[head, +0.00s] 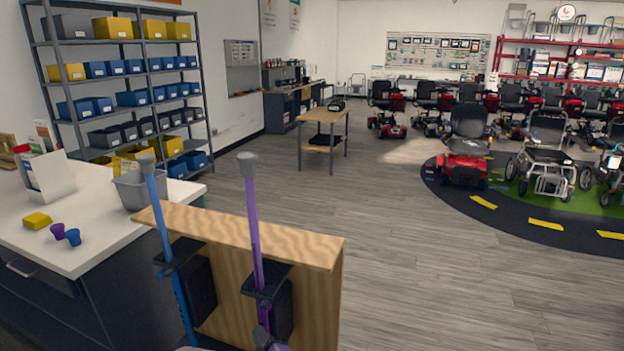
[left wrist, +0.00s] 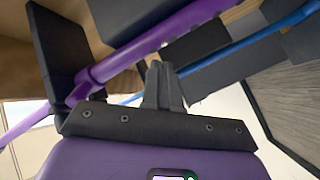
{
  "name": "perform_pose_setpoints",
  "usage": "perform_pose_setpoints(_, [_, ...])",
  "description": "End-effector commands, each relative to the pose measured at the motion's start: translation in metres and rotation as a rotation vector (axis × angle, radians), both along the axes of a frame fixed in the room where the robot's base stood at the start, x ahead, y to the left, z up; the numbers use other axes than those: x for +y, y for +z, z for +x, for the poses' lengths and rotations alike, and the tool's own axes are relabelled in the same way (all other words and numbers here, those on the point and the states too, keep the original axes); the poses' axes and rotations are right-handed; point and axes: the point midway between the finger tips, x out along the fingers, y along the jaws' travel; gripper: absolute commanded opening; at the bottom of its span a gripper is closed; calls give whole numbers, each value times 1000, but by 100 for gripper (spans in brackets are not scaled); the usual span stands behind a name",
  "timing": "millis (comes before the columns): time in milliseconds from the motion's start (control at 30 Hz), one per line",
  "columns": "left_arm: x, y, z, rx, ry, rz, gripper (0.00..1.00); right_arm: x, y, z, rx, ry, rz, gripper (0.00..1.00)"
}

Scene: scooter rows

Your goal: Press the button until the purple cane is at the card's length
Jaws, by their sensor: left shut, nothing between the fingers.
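The purple cane (head: 252,225) stands upright in a black holder on the wooden stand, with its grey tip up. In the left wrist view the purple cane (left wrist: 165,37) runs diagonally just beyond my fingers, with a thicker collar at its lower left. No button can be made out clearly. A white card (head: 50,177) stands on the counter; its print is unreadable. My left gripper (head: 263,334) is low in front of the purple cane. In the left wrist view its fingers (left wrist: 161,72) are together and empty, close to the shaft; contact cannot be told. My right gripper is out of view.
A blue cane (head: 167,240) stands left of the purple one on the wooden stand (head: 300,243). The counter (head: 95,235) holds a grey bin (head: 140,190), a yellow block and small purple and blue pieces. Open floor lies right of the stand.

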Motion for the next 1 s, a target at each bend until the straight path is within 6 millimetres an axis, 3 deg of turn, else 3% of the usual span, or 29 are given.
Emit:
perform_pose_setpoints(367, [3,-1,-5,3,5,2,0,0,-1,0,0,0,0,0])
perform_pose_setpoints(1000, [21,-2,-59,4,6,3,0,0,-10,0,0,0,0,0])
